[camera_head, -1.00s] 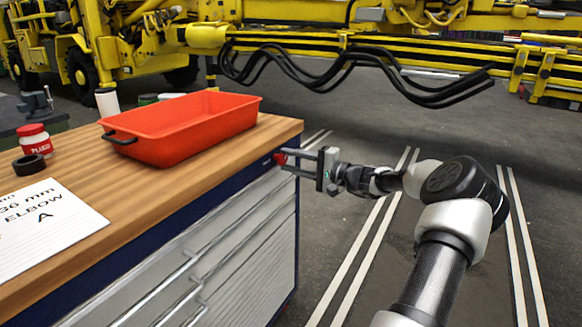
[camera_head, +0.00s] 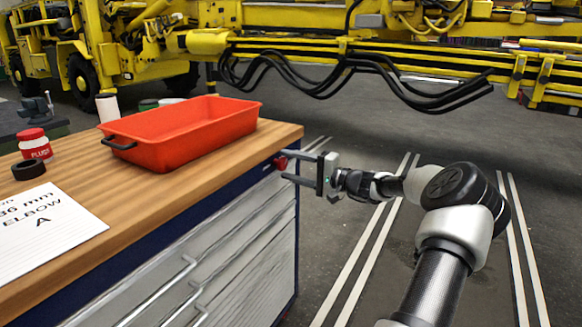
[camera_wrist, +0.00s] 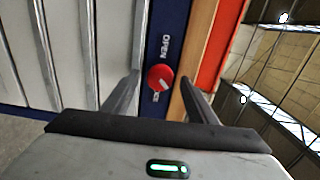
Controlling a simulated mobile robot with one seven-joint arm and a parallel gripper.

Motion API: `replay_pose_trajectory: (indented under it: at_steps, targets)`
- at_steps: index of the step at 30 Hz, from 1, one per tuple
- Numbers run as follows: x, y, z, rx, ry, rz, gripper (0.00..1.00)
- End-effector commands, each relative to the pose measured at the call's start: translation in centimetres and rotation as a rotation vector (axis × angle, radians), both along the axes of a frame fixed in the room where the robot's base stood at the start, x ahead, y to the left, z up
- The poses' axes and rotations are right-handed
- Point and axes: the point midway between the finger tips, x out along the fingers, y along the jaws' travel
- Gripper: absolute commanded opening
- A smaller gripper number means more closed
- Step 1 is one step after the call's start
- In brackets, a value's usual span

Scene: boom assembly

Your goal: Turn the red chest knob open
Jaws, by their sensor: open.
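The red chest knob (camera_head: 281,162) sits on the dark blue front edge of the chest, just under the wooden top, near the right corner. In the wrist view the knob (camera_wrist: 160,78) is a round red disc with a pale slanted mark, and white "OPEN" lettering stands beside it. My gripper (camera_head: 284,166) is open, with its two fingers pointing at the chest front. In the wrist view the fingers (camera_wrist: 158,92) lie on either side of the knob, with a gap on both sides. I cannot tell whether the fingertips reach past the knob's face.
The chest (camera_head: 230,240) has grey drawers with bar handles. On its wooden top (camera_head: 110,190) are a red tray (camera_head: 185,145), a red-and-white jar (camera_head: 35,146), a black ring (camera_head: 29,168) and a paper sheet (camera_head: 40,232). A yellow machine boom (camera_head: 400,60) spans behind.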

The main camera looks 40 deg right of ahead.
Motion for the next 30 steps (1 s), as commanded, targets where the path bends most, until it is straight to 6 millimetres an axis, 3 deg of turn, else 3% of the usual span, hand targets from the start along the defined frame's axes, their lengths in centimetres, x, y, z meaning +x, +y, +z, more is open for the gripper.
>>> replay_pose_trajectory:
  at_steps: [8,21,30]
  targets:
    - [-1.7,-0.8,0.1,0.001,0.001,-0.003,0.53]
    - [-11.3,-4.8,0.2,0.000,0.001,-0.004,0.53]
    - [-15.5,-6.4,0.1,0.000,0.000,-0.001,0.53]
